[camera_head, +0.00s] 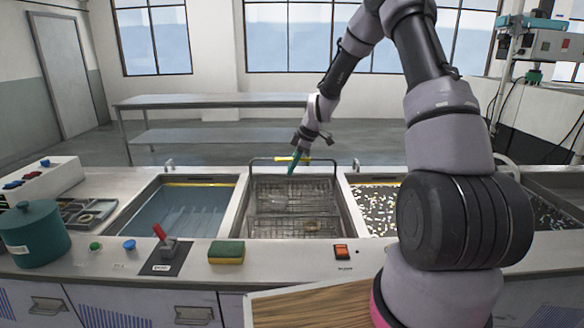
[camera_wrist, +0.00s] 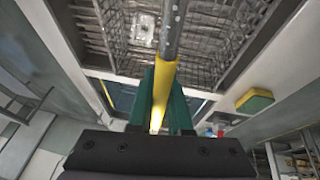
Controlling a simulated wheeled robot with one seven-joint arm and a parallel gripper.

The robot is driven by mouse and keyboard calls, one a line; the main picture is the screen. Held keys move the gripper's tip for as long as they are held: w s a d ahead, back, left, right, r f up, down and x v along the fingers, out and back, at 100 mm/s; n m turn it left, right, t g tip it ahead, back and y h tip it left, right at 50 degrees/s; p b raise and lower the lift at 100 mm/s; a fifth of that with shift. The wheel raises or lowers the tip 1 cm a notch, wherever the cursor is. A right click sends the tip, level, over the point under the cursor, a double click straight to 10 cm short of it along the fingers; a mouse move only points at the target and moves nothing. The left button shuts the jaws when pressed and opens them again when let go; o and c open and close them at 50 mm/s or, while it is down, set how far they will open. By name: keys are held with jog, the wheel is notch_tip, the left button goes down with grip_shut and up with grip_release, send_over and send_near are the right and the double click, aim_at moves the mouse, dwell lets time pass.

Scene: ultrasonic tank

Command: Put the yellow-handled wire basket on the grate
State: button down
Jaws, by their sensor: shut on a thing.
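The wire basket (camera_head: 285,190) is in the middle basin in the head view, its dark handle frame rising at the back edge. The yellow handle grip (camera_head: 279,158) is on top of that frame. My gripper (camera_head: 297,160) is at the grip from above and shut on it. In the wrist view the yellow grip (camera_wrist: 163,83) lies between the green fingers of my gripper (camera_wrist: 160,105), with the basket mesh (camera_wrist: 100,35) beyond. A small object (camera_head: 311,225) shows within the mesh. I cannot clearly tell the grate apart from the basket wires.
The left basin (camera_head: 180,212) holds bluish liquid; the right basin (camera_head: 372,205) holds dark contents with pale bits. A green-yellow sponge (camera_head: 226,252), a red-handled lever (camera_head: 163,240), a red switch (camera_head: 341,251) and a teal pot (camera_head: 34,232) stand along the counter.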

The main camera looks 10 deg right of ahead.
jog(key=c, duration=0.8)
grip_release()
jog(key=shift+c, duration=0.2)
jog(key=s+d+r+m+h, duration=0.1)
jog(key=s+r+m, duration=0.15)
jog(key=r, duration=0.45)
jog(key=s+d+r+m+t, duration=0.1)
jog(key=s+d+r, duration=0.1)
jog(key=s+r, duration=0.3)
jog(key=s+d+r+m+h, duration=0.1)
jog(key=s+r, duration=0.1)
jog(key=r, duration=0.6)
jog(key=s+r+m+t, duration=0.1)
jog(key=s+r+m, duration=0.2)
jog(key=s+m, duration=0.2)
jog(key=s+d+r+m+t, duration=0.1)
jog(key=s+r+m, duration=0.3)
jog(key=s, duration=0.8)
jog(key=s+r+m+t, duration=0.1)
jog(key=s+r+m, duration=0.3)
jog(key=s+m, duration=0.2)
jog(key=s, duration=0.2)
jog(key=shift+s+d+m+t, duration=0.35)
jog(key=shift+d+t, duration=0.05)
